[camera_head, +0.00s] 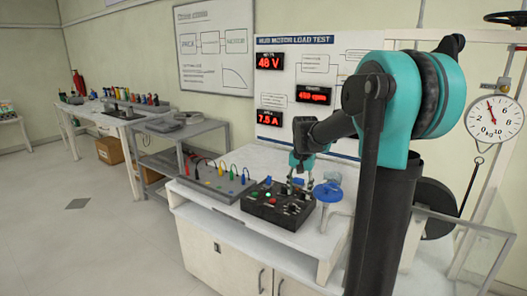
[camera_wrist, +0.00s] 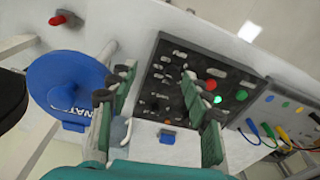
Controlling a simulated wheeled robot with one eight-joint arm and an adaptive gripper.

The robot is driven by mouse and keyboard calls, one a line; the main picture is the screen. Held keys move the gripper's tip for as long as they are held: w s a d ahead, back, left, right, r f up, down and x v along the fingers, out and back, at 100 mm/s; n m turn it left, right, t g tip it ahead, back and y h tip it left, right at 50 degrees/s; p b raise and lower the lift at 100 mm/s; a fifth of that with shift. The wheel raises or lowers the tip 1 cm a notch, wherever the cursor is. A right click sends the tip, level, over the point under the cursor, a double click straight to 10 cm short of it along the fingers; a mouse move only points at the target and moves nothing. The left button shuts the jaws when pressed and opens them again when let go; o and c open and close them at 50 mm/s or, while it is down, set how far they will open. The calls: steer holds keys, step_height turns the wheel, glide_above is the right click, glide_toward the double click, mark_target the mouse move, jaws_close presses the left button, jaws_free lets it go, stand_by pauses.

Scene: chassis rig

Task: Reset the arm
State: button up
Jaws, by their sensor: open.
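My gripper (camera_head: 301,178) is open over the white bench (camera_head: 298,240), near the back right of the black control box (camera_head: 262,211). In the wrist view the two fingers of my gripper (camera_wrist: 157,82) stand apart with nothing between them. They point at the control box (camera_wrist: 166,70), which has several knobs, a red button and a lit green button. I cannot tell whether the fingertips touch the box. My arm reaches in from the right in the head view.
A blue round handle (camera_head: 327,191) stands right of the box; it also shows in the wrist view (camera_wrist: 62,85). A grey panel with coloured cables (camera_head: 216,180) lies left of the box. Behind is a load-test board (camera_head: 345,50); a dial scale (camera_head: 494,118) hangs at right. Open floor lies left.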

steer(key=s+d+f+n+t, duration=0.1)
steer(key=s+f, duration=0.3)
steer(key=s, duration=0.4)
steer(key=s+f+n+t, duration=0.1)
steer(key=s+f, duration=0.3)
steer(key=s, duration=0.4)
steer(key=s+d+f+n+t, duration=0.1)
steer(key=s+f+n, duration=0.2)
steer(key=s+f, duration=0.2)
steer(key=s, duration=0.3)
steer(key=shift+s+d+n, duration=0.2)
steer(key=shift+d+n, duration=0.1)
